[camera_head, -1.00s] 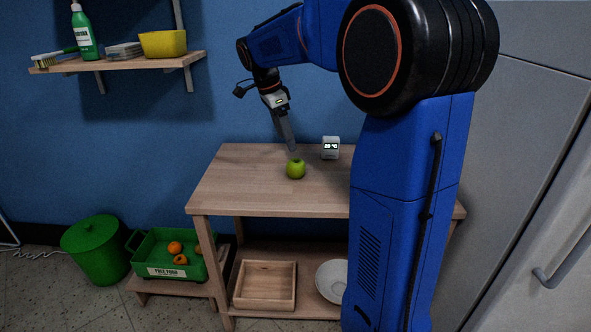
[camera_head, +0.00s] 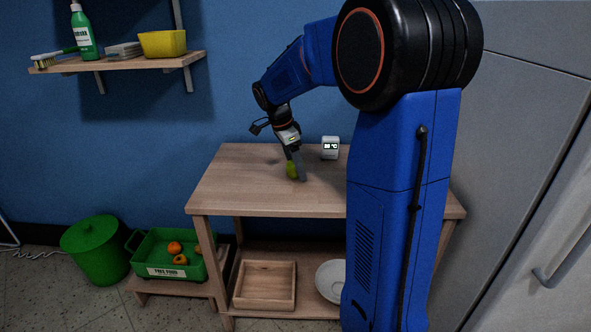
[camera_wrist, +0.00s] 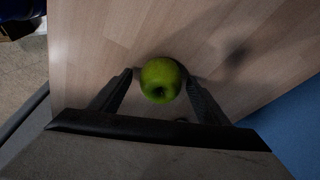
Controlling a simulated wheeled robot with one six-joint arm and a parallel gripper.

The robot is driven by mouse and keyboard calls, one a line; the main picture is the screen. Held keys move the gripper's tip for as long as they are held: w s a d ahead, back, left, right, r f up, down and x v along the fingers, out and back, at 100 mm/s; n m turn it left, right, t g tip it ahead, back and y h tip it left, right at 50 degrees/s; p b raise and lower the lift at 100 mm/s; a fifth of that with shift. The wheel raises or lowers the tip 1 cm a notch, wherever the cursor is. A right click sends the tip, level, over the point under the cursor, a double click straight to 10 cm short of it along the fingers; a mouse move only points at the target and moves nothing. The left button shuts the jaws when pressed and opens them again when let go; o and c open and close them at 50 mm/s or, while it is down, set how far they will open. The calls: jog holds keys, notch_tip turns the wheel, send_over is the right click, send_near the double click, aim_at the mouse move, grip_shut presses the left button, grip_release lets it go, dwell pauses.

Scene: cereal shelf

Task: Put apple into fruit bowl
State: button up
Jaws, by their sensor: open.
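The green apple (camera_head: 291,170) stands on the wooden table top (camera_head: 240,190), partly hidden behind my gripper in the head view. My gripper (camera_head: 297,174) is lowered to the table top at the apple. In the wrist view the apple (camera_wrist: 160,79) lies between the tips of the two open fingers of my gripper (camera_wrist: 160,82). A narrow gap seems to show on the left side; I cannot tell whether the right finger touches it. A white bowl (camera_head: 330,279) is on the lower shelf, partly hidden by my arm's column. I cannot tell whether it is the fruit bowl.
A small white digital clock (camera_head: 330,142) stands on the table behind the apple. A wooden tray (camera_head: 265,306) is on the lower shelf. A green crate (camera_head: 172,271) with orange fruit and a green bin (camera_head: 97,250) stand at left. The table's left part is clear.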

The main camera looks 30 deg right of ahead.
jog(key=shift+c, duration=0.4)
jog(key=c, duration=1.2)
jog(key=shift+r, duration=0.1)
